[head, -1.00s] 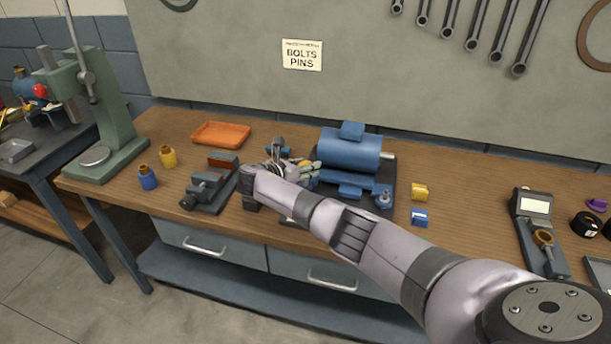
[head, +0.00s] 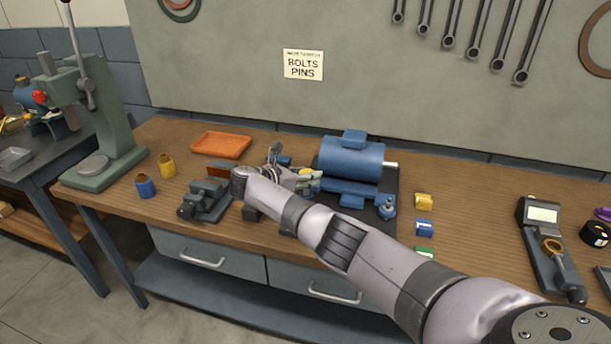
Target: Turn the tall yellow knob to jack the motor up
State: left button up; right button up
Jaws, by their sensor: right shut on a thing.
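The blue motor (head: 350,158) lies on a dark base plate at the middle of the workbench. My right arm reaches in from the lower right, and its gripper (head: 307,180) is at the motor's left end. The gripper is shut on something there. A small bit of yellow, likely the tall yellow knob (head: 305,171), shows at the fingers. The wrist and fingers hide most of it, so its height and angle cannot be told. My left gripper is not in view.
Small yellow (head: 423,201) and blue (head: 424,228) blocks sit to the right, near a gauge (head: 541,214).

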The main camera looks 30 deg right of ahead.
jog(key=shift+s+f, duration=0.15)
jog(key=shift+f, duration=0.1)
jog(key=o, duration=1.2)
jog(key=shift+d+r, duration=0.1)
jog(key=shift+d, duration=0.05)
jog(key=shift+r, duration=0.1)
jog(key=shift+a, duration=0.25)
jog(key=v, duration=1.1)
jog(key=shift+a+r, duration=0.15)
jog(key=shift+a, duration=0.15)
jog(key=shift+c, duration=0.2)
